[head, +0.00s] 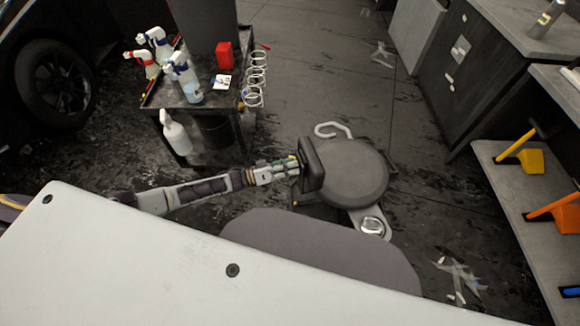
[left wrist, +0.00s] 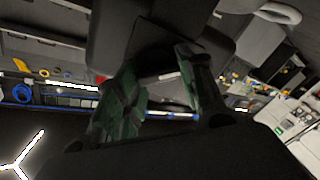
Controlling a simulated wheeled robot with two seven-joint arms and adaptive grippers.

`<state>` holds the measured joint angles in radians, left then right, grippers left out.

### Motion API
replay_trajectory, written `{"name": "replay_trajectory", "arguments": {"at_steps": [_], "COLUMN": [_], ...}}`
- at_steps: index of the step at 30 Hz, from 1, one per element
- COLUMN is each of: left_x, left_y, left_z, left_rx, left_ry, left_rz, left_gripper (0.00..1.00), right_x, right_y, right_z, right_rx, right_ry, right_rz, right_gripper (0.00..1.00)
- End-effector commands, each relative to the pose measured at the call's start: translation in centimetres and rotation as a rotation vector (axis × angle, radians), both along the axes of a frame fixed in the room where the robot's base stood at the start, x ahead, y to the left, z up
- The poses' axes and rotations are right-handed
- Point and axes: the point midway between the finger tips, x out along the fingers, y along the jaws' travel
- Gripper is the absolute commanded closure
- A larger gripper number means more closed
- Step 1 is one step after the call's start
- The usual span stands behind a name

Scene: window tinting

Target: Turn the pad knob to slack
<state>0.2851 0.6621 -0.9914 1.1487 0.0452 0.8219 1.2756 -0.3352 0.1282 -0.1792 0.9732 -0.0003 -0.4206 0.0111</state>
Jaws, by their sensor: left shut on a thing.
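A dark upright pad (head: 312,163) stands at the near left edge of a round dark seat (head: 350,172) in the head view. My left gripper (head: 293,166) reaches it from the left and meets the pad's left face. In the left wrist view the pad (left wrist: 112,45) fills the top, and the green-grey fingers of my left gripper (left wrist: 165,85) close around a dark part against it. That part lies where the pad knob sits, but its shape is mostly hidden by the fingers. Its turn setting cannot be read. My right gripper is not in view.
A dark cart (head: 195,110) with spray bottles stands at the back left. A light bracket with a shiny round end (head: 373,226) juts from below the seat. Cabinets (head: 490,70) and a shelf with orange and yellow tools (head: 530,160) line the right. The floor between is mostly open.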

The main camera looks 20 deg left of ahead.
Motion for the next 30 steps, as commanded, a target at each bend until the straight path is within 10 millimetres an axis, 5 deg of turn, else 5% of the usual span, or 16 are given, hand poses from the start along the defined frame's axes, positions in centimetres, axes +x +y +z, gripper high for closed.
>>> {"name": "replay_trajectory", "arguments": {"at_steps": [5,6,10,30], "left_x": [0.0,0.0,0.0,-1.1], "left_y": [0.0,0.0,0.0,1.7], "left_z": [0.0,0.0,0.0,-0.1], "left_rx": [-0.001,-0.001,-0.001,0.001], "left_ry": [0.002,0.002,0.001,0.001], "left_rz": [0.0,0.0,0.0,0.002], "left_gripper": [0.85,0.56,0.39,0.39], "right_x": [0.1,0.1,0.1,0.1], "right_y": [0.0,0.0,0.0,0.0], "right_z": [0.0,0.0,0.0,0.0], "right_rx": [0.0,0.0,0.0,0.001], "right_ry": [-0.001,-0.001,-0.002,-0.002], "right_rz": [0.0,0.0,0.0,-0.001], "right_gripper": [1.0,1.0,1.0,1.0]}}
